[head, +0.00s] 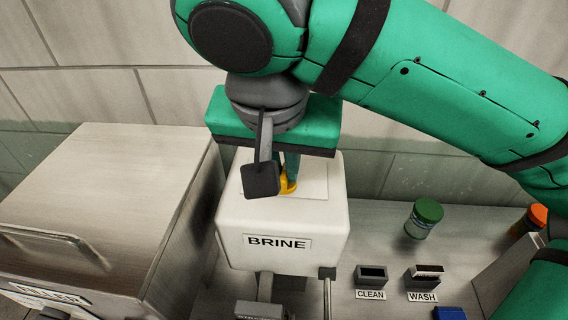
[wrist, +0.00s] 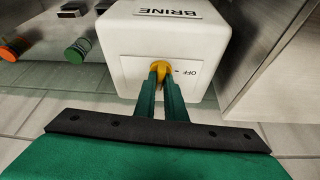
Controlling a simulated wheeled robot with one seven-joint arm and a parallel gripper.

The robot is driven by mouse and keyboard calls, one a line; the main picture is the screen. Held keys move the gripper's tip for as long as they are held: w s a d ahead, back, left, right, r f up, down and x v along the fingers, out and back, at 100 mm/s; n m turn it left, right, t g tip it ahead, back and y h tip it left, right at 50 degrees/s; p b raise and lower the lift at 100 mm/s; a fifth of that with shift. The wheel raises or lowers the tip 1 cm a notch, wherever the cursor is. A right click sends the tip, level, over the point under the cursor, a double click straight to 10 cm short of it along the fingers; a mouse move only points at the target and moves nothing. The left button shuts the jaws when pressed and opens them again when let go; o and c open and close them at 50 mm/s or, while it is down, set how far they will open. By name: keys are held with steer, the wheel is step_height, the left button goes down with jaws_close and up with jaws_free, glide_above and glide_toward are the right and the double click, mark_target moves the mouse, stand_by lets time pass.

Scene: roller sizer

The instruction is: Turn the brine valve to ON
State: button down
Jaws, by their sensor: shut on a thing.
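The brine tank is a white box (head: 285,225) with a BRINE label, and it also shows in the wrist view (wrist: 200,40). Its yellow valve handle (wrist: 160,68) sits on a white plate on the box, with OFF printed beside it in the wrist view. My gripper (wrist: 161,72) is shut on the yellow valve handle, with its two green fingers on either side of it. In the head view, my gripper (head: 287,180) comes down from above, and the wrist parts hide most of the handle. I cannot see an ON mark; the fingers may cover it.
A large metal cabinet (head: 100,190) stands close on the left. To the right are a green-lidded jar (head: 424,217), an orange-lidded jar (head: 530,220), and small holders labelled CLEAN (head: 371,275) and WASH (head: 424,277). A blue block (head: 449,313) lies at the front. A tiled wall stands behind.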

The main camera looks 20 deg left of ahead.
steer(key=c, duration=1.8)
jaws_free()
steer(key=v, duration=1.1)
steer(key=shift+w, duration=0.15)
